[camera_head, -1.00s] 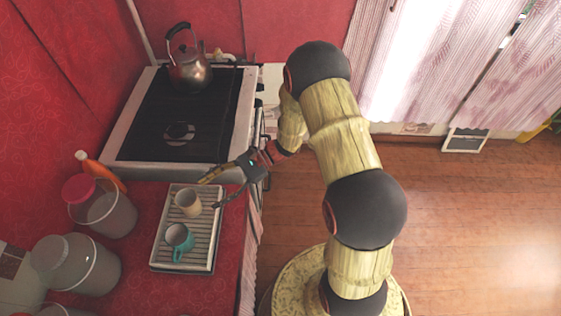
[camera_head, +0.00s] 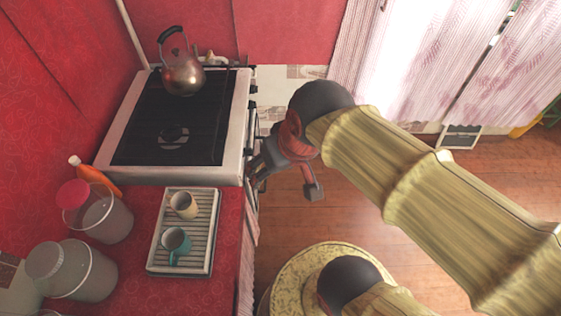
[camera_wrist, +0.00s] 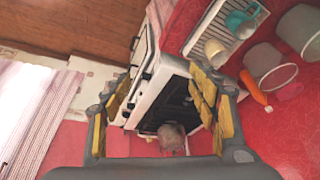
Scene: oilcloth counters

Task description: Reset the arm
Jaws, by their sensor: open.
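My gripper (camera_head: 286,184) is at the right of the stove, over the wooden floor and clear of the counter. In the wrist view my gripper (camera_wrist: 160,84) shows its two yellow-padded fingers spread wide apart, with nothing held between them. The arm is bent, its pale yellow links reaching across the right of the head view. Part of the gripper is hidden in the head view by its own wrist.
The stove (camera_head: 232,150) carries a metal kettle (camera_head: 183,76). On the red counter, a ribbed tray (camera_head: 208,235) holds a cream mug (camera_head: 183,206) and a teal mug (camera_head: 175,243). Buckets (camera_head: 103,222) and an orange bottle (camera_head: 97,178) stand left. Open floor (camera_head: 480,200) lies right.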

